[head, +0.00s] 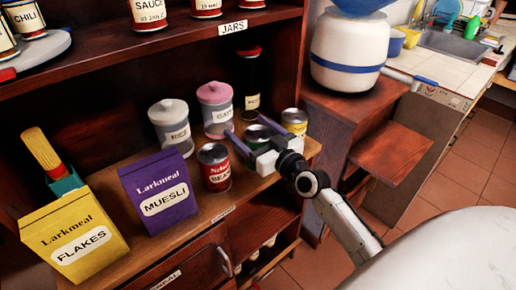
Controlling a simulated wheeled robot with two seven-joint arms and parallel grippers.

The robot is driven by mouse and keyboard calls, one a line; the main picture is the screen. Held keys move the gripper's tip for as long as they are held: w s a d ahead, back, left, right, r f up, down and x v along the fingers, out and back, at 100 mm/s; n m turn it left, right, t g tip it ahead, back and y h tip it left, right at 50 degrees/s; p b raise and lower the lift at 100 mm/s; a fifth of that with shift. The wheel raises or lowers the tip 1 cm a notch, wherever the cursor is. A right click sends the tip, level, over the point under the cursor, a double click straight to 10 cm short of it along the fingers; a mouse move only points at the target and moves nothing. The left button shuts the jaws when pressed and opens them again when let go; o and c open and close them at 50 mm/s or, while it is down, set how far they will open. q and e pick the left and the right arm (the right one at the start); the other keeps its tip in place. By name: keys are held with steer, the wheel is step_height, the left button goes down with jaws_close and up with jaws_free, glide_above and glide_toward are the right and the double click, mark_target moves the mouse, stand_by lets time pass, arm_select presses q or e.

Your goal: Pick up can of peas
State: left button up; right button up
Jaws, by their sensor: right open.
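A green can (257,136), likely the peas, stands on the wooden shelf; its label is mostly hidden by my gripper. My right gripper (246,126) comes in from the lower right. It is open, with its two purple fingers on either side of the green can. I cannot tell whether the fingers touch it. My left gripper is not in view.
A red beans can (214,168) stands close on the left and a yellow can (294,122) close on the right. Behind are a rice jar (170,124), a pink-lidded jar (215,107) and a dark bottle (251,85). Muesli (160,190) and flakes (75,236) boxes stand left.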

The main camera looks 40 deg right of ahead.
steer(key=c, duration=1.3)
steer(key=shift+r, duration=0.1)
steer(key=shift+c, duration=1.3)
